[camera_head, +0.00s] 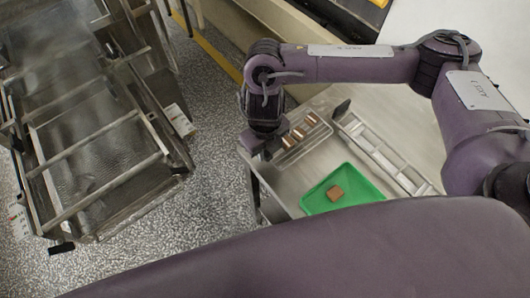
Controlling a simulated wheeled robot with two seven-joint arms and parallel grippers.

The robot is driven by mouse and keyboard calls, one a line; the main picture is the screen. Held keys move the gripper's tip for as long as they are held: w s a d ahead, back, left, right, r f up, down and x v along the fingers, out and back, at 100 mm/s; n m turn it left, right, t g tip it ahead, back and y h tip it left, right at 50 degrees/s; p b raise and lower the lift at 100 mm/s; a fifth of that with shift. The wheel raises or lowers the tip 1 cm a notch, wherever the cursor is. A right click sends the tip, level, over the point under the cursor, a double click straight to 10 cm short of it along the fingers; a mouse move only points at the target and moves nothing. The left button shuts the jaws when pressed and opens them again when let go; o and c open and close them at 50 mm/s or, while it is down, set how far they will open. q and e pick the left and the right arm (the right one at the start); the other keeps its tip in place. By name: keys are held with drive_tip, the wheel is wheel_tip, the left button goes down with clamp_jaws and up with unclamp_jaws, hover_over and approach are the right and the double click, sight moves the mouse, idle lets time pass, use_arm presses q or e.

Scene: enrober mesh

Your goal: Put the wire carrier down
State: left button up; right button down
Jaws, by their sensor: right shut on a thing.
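The wire carrier (305,143) is a small pale rack with a few brown pieces on it, at the left end of a light metal table (283,193). My right gripper (264,150) points down at the carrier's left end and is shut on it. The fingers are small and partly dark, so the exact grip point is hard to see. The carrier looks roughly level, over or on the table top; I cannot tell whether it touches. My left gripper is not in view.
A green tray (370,187) with a brown block (335,193) lies to the right on the table. A long metal compartmented rack (385,157) stands behind it. A metal frame machine (85,140) stands at left, across speckled floor (215,215). My purple arm fills the foreground.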

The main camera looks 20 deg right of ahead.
drive_tip(key=shift+f, duration=1.2)
drive_tip(key=c, duration=1.3)
unclamp_jaws()
wheel_tip(320, 180, up, 12)
drive_tip(key=shift+r, duration=0.15)
drive_tip(key=shift+s+a, duration=0.1)
